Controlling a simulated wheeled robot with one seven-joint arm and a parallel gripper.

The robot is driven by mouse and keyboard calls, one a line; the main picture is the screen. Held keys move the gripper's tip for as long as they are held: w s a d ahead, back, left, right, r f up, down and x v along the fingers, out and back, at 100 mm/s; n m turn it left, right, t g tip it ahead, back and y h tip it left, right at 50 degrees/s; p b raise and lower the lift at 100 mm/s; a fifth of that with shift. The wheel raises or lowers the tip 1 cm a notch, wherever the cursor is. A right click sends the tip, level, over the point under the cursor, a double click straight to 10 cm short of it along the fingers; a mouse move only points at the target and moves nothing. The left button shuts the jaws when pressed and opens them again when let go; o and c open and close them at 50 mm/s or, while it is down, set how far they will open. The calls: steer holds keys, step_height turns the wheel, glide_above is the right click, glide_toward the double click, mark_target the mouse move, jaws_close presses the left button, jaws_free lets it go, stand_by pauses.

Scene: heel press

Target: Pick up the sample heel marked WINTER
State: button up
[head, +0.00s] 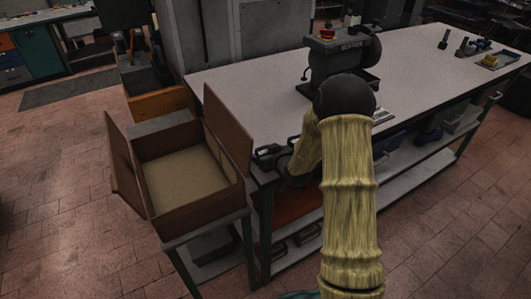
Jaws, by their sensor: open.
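No marking that reads WINTER can be made out. Several small dark green upright pieces (462,47) stand at the far right of the bench; they may be heels, but they are too small to tell. My gripper (264,154) is at the near left edge of the bench, to the right of an open cardboard box. It is open and no object shows between its fingers. My arm in a yellow sleeve hides part of the bench and its near edge.
A bench (240,85) runs to the right, with a machine marked BUFFER (345,55) on it. A shallow tray (507,58) holds a yellow thing. The open cardboard box (165,212) stands at left. The bench top between machine and tray is mostly clear.

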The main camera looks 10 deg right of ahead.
stand_by(0.4)
steer(key=c, duration=1.1)
steer(key=shift+r, duration=0.1)
step_height(320, 180, up, 18)
